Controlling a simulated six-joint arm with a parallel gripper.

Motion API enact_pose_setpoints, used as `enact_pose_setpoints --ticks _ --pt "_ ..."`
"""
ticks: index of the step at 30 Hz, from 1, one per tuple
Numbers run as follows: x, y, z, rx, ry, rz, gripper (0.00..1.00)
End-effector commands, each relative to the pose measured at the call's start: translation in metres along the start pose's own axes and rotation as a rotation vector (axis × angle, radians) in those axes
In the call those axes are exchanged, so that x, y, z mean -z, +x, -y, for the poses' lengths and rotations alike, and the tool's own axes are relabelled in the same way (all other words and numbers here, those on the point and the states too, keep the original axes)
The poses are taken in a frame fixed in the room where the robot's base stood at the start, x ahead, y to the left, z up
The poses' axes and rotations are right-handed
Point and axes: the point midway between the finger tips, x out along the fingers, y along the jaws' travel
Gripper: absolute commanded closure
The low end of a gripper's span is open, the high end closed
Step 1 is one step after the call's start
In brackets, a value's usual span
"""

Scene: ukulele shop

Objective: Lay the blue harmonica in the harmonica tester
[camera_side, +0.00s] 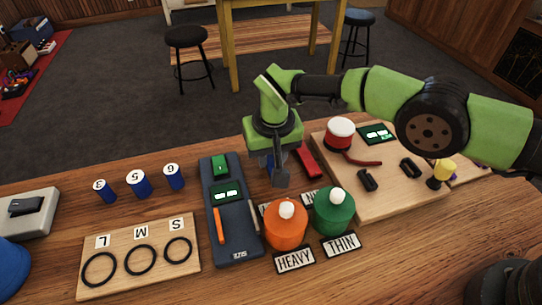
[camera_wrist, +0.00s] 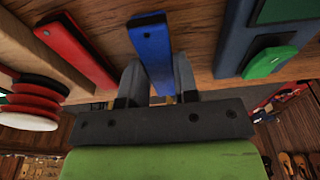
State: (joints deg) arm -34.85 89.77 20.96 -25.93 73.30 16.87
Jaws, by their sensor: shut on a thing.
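The blue harmonica (camera_wrist: 152,50) is a long blue bar between my two fingers in the wrist view. In the side view only a bit of its blue (camera_side: 269,168) shows behind the fingers. My gripper (camera_side: 279,180) points down and is shut on it; the wrist view also shows my gripper (camera_wrist: 158,82). I cannot tell whether the bar touches the table. Left of my gripper lies a long dark blue device (camera_side: 232,247) with a green block and a lit display; no label naming a harmonica tester can be read.
A red harmonica-like bar (camera_side: 308,160) lies just right of my gripper. Orange (camera_side: 285,232) and green (camera_side: 333,216) round jars stand in front. A wooden board (camera_side: 385,205) with a red spool is at right. A ring board (camera_side: 110,286) and blue cylinders (camera_side: 139,183) are at left.

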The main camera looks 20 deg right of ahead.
Motion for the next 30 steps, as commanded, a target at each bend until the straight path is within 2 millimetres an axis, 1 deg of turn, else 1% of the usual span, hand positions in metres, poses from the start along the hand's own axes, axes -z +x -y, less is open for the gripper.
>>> enact_pose_setpoints --ticks 4,9,12,15,17,20,23,26,30 --pt "0.002 -0.017 0.0 0.0 0.0 -0.001 0.96" --pt "0.009 -0.055 0.0 0.002 0.001 -0.003 0.96" --pt "0.011 -0.071 0.0 0.001 0.0 -0.003 0.96" --pt "0.013 -0.082 -0.002 -0.003 0.014 0.0 0.96" --pt "0.014 -0.085 -0.006 -0.01 0.045 0.003 0.96" --pt "0.015 -0.087 -0.021 -0.03 0.144 0.007 0.96" --pt "0.015 -0.086 -0.043 -0.061 0.301 0.012 0.96" --pt "0.01 -0.086 -0.07 -0.092 0.488 0.012 0.96" --pt "-0.003 -0.086 -0.107 -0.132 0.751 0.01 0.96"
